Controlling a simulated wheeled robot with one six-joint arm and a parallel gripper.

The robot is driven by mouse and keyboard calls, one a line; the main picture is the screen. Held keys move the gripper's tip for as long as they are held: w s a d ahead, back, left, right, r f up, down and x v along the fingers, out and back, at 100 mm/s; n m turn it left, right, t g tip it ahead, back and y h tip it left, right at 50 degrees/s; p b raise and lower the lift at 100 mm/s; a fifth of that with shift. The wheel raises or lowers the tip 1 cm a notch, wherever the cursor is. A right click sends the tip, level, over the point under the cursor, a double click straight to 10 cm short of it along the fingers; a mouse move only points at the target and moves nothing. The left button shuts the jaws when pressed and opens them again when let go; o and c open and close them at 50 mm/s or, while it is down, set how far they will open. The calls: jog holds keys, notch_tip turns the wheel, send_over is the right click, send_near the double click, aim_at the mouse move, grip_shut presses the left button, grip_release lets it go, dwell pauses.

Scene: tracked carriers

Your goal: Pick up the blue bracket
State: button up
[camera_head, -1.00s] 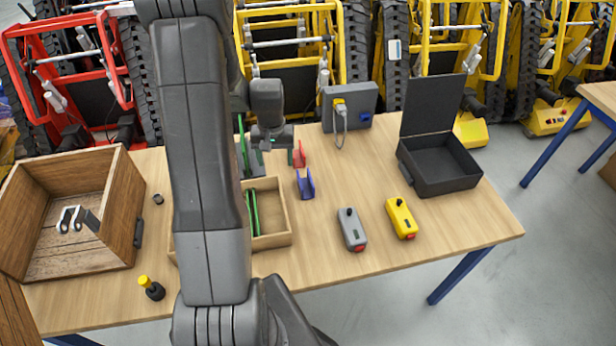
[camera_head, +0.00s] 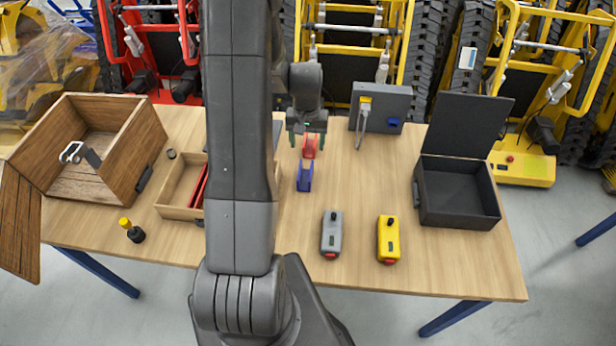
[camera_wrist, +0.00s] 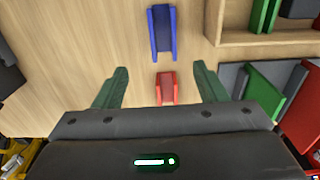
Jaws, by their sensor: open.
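The blue bracket (camera_head: 305,177) stands on the table to the right of my arm in the head view. It is a small U-shaped channel, and it also shows at the top of the wrist view (camera_wrist: 162,32). My gripper (camera_head: 307,138) hangs over the far part of the table, beyond the blue bracket. Its two green fingers (camera_wrist: 160,88) are spread and empty in the wrist view. A red bracket (camera_wrist: 166,88) lies between the fingers as seen there, and it also shows just below my gripper in the head view (camera_head: 309,148). The blue bracket lies past the fingertips.
A wooden divided tray (camera_head: 176,212) with coloured parts is partly hidden by my arm. A grey box with a cable (camera_head: 391,105) stands behind right. Grey (camera_head: 332,232) and yellow (camera_head: 388,238) controllers lie in front, an open black case (camera_head: 455,206) right, a wooden crate (camera_head: 140,160) left.

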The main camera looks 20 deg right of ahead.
notch_tip(320, 180, down, 7)
jog(key=b, duration=0.3)
jog(key=shift+f+b, duration=0.2)
jog(key=shift+b, duration=0.1)
jog(key=b, duration=0.2)
send_over(305, 180)
notch_tip(305, 180, down, 5)
jog(key=shift+r, duration=0.15)
jog(key=shift+f, duration=0.3)
jog(key=shift+r, duration=0.1)
jog(key=c, duration=1.3)
